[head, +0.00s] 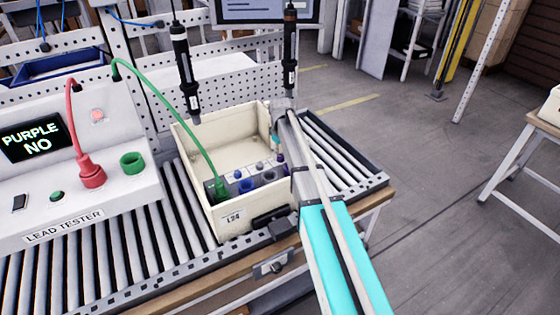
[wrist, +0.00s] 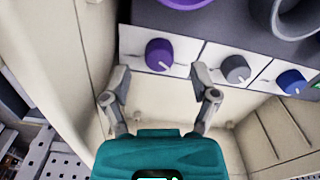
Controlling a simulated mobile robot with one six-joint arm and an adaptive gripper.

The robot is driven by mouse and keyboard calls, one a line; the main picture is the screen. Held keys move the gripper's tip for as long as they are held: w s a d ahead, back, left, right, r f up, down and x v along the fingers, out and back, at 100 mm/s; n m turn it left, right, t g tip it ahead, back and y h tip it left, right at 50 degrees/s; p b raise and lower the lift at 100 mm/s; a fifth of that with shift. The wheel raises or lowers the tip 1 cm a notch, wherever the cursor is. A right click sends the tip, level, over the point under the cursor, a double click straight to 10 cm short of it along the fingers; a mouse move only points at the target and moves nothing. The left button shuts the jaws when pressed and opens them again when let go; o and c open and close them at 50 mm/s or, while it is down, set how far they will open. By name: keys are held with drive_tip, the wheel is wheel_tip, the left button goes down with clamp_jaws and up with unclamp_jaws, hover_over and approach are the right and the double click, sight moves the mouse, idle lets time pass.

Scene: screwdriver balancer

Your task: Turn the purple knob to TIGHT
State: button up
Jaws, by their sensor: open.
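The purple knob (wrist: 159,53) sits on a white plate of the panel in the wrist view. Its white pointer mark points toward the lower right of the picture. My gripper (wrist: 160,73) is open, with one finger on each side just below the knob; I cannot tell whether either touches it. No TIGHT lettering is readable. In the head view my gripper (head: 277,138) reaches into the cream box (head: 190,148) from the right, and the arm hides part of the panel there.
A grey knob (wrist: 235,68) and a blue knob (wrist: 291,81) stand right of the purple one. A purple ring (wrist: 186,2) lies above. Two hanging screwdrivers (head: 186,70) (head: 290,50) flank the box. The tester screen (head: 32,139) reads PURPLE NO. A green lead (head: 185,105) runs into the box.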

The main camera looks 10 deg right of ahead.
drive_tip(key=shift+f+b, duration=0.85)
drive_tip(key=shift+f, duration=0.3)
